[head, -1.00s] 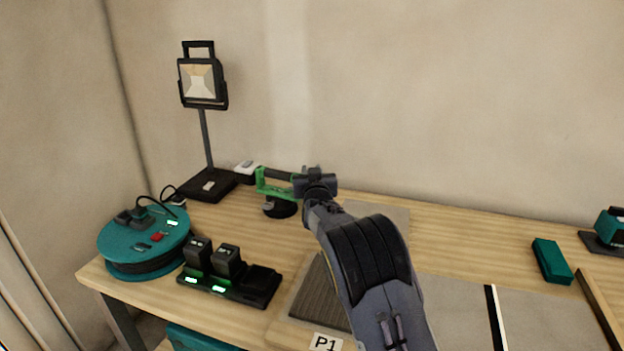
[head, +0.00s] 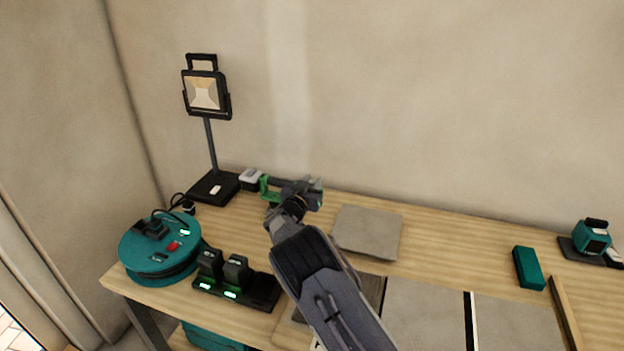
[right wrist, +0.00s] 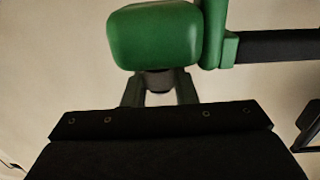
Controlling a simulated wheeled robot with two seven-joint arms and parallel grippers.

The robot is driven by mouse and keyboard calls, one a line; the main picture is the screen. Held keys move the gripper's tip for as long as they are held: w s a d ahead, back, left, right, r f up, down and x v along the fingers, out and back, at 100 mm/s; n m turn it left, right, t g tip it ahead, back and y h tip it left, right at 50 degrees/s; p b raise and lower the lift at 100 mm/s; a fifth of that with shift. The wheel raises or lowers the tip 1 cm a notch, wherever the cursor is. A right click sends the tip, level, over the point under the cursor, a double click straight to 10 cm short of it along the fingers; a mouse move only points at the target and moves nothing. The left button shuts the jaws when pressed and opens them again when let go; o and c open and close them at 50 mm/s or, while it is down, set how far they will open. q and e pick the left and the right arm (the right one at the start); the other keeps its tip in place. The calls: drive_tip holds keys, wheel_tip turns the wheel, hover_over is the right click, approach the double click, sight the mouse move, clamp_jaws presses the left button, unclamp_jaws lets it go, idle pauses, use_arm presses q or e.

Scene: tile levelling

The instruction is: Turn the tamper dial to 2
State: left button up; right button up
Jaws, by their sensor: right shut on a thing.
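The tamper is a green tool with a dark handle at the back of the workbench. Its green frame (head: 268,190) shows left of my right gripper (head: 300,190) in the head view. In the right wrist view its green body (right wrist: 155,36) is close above the fingers, with the dark handle (right wrist: 275,46) at the right. My right gripper (right wrist: 158,88) is shut on a small dark round part under the green body; I cannot tell for certain that it is the dial. No dial number can be read. My left gripper is not in view.
A work lamp (head: 205,92) stands behind on the left. A teal cable reel (head: 160,248) and a battery charger (head: 255,292) are at the front left. A loose grey tile (head: 368,232) lies right of the gripper. A teal block (head: 528,268) lies at the right.

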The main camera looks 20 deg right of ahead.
drive_tip(key=o, duration=1)
drive_tip(key=b+v, duration=0.1)
drive_tip(key=v, duration=0.6)
drive_tip(key=shift+s+a, duration=0.3)
